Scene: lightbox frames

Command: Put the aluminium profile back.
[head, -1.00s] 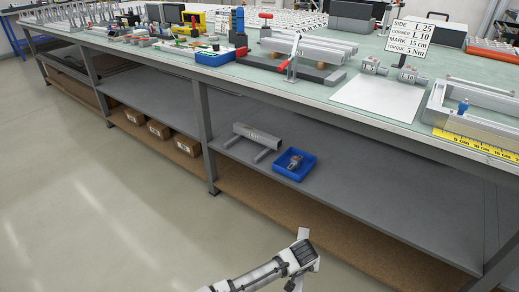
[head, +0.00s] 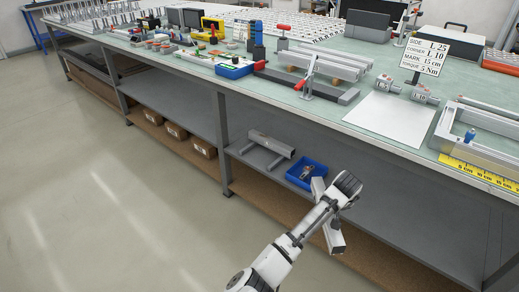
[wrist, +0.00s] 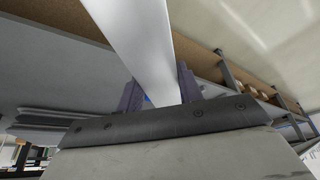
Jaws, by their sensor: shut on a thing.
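The aluminium profile is a long, pale, silvery bar. In the wrist view the profile (wrist: 140,40) runs up and out of the picture from between the two dark purple fingers of my gripper (wrist: 160,92). My gripper is shut on it. In the head view my arm reaches up from the bottom, and the profile (head: 334,237) shows on both sides of the wrist, held in front of the bench's lower shelf. My fingertips are hidden there by my own wrist.
A grey bar on two legs (head: 270,144) and a blue bin (head: 305,174) with small parts stand on the lower shelf (head: 400,215). A white sheet (head: 390,119), a sign (head: 427,55) and a frame (head: 487,140) occupy the bench's right. The floor at left is clear.

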